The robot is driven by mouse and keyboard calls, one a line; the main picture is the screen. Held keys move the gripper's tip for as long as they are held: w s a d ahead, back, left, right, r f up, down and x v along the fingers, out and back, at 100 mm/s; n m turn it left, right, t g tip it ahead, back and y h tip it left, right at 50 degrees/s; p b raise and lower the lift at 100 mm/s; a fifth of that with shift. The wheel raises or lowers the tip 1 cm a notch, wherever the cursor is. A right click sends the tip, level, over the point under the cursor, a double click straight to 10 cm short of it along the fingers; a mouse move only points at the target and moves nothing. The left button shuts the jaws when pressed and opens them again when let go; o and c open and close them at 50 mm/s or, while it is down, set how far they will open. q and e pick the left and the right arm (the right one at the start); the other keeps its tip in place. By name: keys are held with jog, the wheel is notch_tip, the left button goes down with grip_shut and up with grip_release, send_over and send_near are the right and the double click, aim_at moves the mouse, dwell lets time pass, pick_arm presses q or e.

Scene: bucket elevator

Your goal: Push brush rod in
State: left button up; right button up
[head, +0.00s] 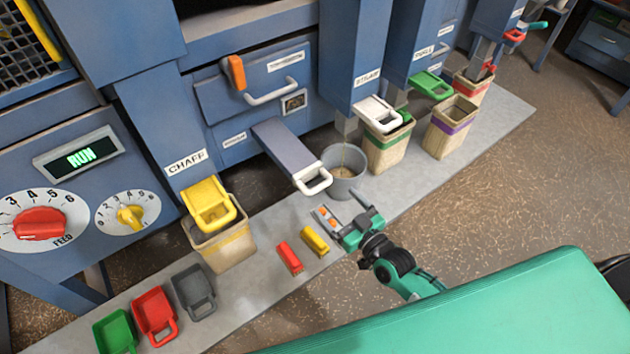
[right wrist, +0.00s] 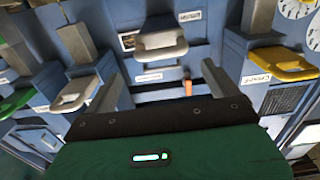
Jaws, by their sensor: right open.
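No part is labelled as the brush rod, so I cannot tell for sure which it is. An orange handle (head: 236,72) sticks out of the blue machine front, above left of a grey drawer pull; an orange piece (right wrist: 188,88) also shows in the right wrist view. My right gripper (head: 344,206) is green and open, with nothing seen between its fingers. It is below and to the right of the orange handle, well apart from it, near a grey bucket (head: 343,184). In the right wrist view its fingers (right wrist: 163,86) stand apart, facing the machine. My left gripper is out of view.
Bins stand along the grey ledge, including one under a yellow scoop (head: 208,203). Red and yellow blocks (head: 289,258) and several scoops lie on the ledge. A green surface (head: 480,315) fills the lower right.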

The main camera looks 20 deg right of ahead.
aim_at(322, 188)
jog(key=x, duration=0.8)
jog(key=shift+w+p, duration=0.25)
jog(key=shift+p, duration=0.15)
jog(key=shift+w+a, duration=0.3)
jog(key=shift+w, duration=0.4)
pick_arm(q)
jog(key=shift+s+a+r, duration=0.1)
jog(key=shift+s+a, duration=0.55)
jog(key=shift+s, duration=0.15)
